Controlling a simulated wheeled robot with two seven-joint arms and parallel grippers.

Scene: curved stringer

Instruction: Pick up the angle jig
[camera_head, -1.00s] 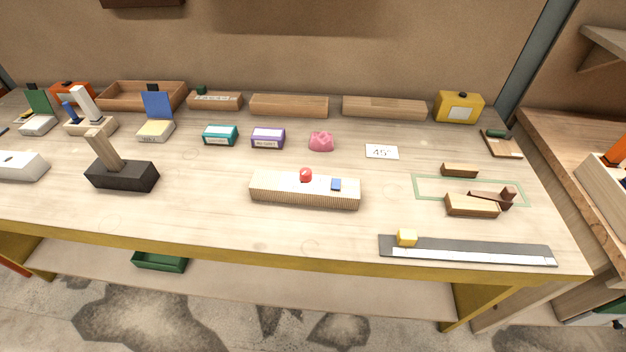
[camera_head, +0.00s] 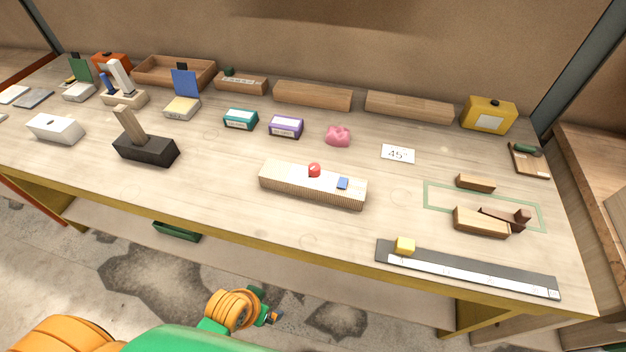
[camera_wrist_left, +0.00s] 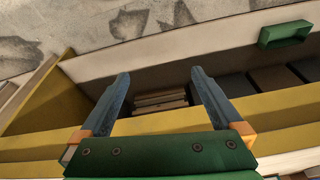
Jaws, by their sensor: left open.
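No part is labelled as the angle jig. On the right of the bench, inside a thin green outline (camera_head: 428,192), lie a small dark brown angled piece (camera_head: 521,217), a light wooden block (camera_head: 480,222) touching or close beside it, and a smaller wooden block (camera_head: 476,183) behind. A white card reading 45° (camera_head: 398,154) lies to their left. My left gripper (camera_head: 274,317) is low in front of the bench, well away from these pieces. In the left wrist view its two fingers (camera_wrist_left: 160,76) are wide apart with nothing between them. My right gripper is not in view.
The bench's yellow front edge (camera_head: 225,231) lies between my left gripper and the bench top. A green tray (camera_wrist_left: 284,34) sits on the lower shelf.

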